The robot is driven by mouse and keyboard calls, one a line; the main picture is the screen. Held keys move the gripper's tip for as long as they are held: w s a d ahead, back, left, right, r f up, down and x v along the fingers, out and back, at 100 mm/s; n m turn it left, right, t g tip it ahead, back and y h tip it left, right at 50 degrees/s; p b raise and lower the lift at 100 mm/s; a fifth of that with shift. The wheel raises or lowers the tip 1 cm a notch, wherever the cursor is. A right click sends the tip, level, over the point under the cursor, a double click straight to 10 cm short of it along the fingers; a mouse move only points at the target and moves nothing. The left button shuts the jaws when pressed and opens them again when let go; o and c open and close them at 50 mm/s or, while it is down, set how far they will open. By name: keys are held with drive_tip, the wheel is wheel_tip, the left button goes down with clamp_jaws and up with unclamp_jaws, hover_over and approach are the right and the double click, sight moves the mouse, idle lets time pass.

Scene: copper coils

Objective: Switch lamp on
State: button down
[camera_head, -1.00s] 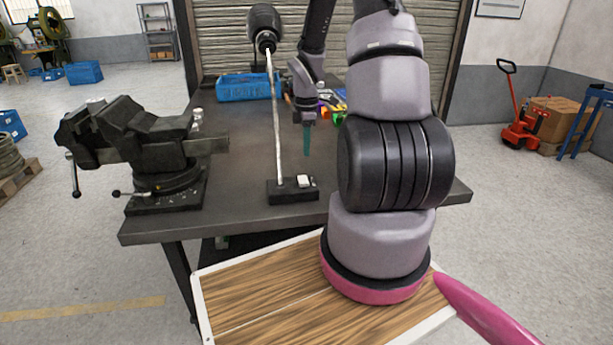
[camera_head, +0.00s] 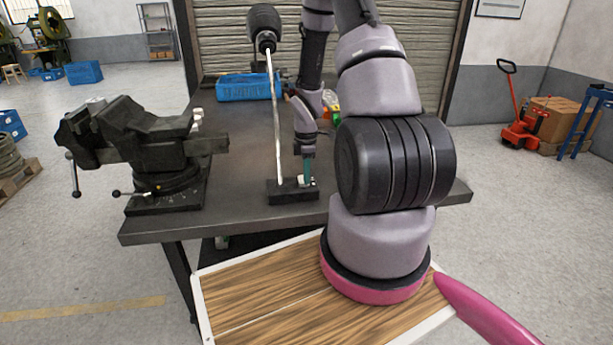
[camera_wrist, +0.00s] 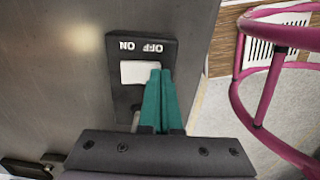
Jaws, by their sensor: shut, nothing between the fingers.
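The lamp (camera_head: 277,115) stands on the workbench with a dark head on a thin pale pole. Its black base (camera_head: 290,191) carries a white rocker switch (camera_wrist: 139,73), with ON and OFF lettering above it in the wrist view. My gripper (camera_head: 308,182) is over the right part of the base. Its two green fingers are shut together and empty. In the wrist view, my gripper (camera_wrist: 160,72) has its fingertips at the right part of the switch, on the OFF side, covering some of it. I cannot tell whether they touch or press it. No lamp light is visible.
A dark vise (camera_head: 150,150) stands on the left of the workbench (camera_head: 240,215). A blue crate (camera_head: 248,87) and small coloured items (camera_head: 331,103) lie at the back. The bench surface between vise and lamp is clear.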

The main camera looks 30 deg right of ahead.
drive_tip(key=shift+s+f, duration=0.1)
drive_tip(key=shift+f, duration=0.15)
drive_tip(key=shift+r, duration=0.15)
drive_tip(key=shift+r, duration=0.7)
